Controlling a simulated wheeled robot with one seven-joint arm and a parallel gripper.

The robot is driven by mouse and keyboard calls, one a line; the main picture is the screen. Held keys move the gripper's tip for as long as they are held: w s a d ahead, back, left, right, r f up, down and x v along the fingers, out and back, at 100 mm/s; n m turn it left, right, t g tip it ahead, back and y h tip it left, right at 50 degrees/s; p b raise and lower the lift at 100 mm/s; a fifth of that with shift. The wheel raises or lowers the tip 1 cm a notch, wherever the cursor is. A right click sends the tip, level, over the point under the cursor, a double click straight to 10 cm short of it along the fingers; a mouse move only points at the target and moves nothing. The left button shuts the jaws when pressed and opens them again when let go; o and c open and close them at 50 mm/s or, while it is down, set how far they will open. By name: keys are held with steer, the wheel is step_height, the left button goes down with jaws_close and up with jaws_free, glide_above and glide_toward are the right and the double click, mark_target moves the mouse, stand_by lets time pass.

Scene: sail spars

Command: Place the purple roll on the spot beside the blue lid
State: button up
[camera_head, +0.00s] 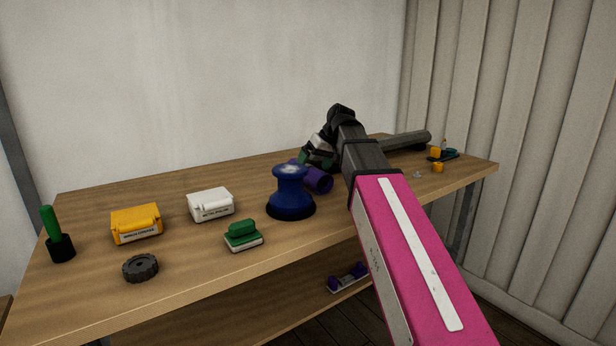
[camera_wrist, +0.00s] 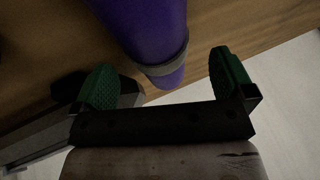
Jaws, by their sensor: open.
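The purple roll (camera_head: 319,181) lies on the wooden table, partly hidden behind a dark blue, flared piece with a rounded top (camera_head: 290,194). This piece may be the blue lid; I cannot tell for sure. In the wrist view the purple roll (camera_wrist: 150,30) has a grey band near its end. My gripper (camera_head: 318,158) is at the roll's far side in the head view. Its green fingertips (camera_wrist: 164,80) are apart, with the roll's end between them and gaps on both sides. The spot beside the lid is not clearly marked.
On the table (camera_head: 200,267) are a yellow case (camera_head: 136,224), a white case (camera_head: 211,205), a green-and-white block (camera_head: 243,235), a dark wheel (camera_head: 141,268) and a green-handled tool (camera_head: 54,234). A dark grey bar (camera_head: 405,140) and small parts lie at the right. A wall stands behind.

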steer(key=x, duration=0.4)
steer(key=shift+w+a+f, duration=0.1)
steer(key=shift+w+f, duration=0.15)
steer(key=shift+w, duration=0.05)
steer(key=c, duration=1.2)
steer(key=shift+r, duration=0.15)
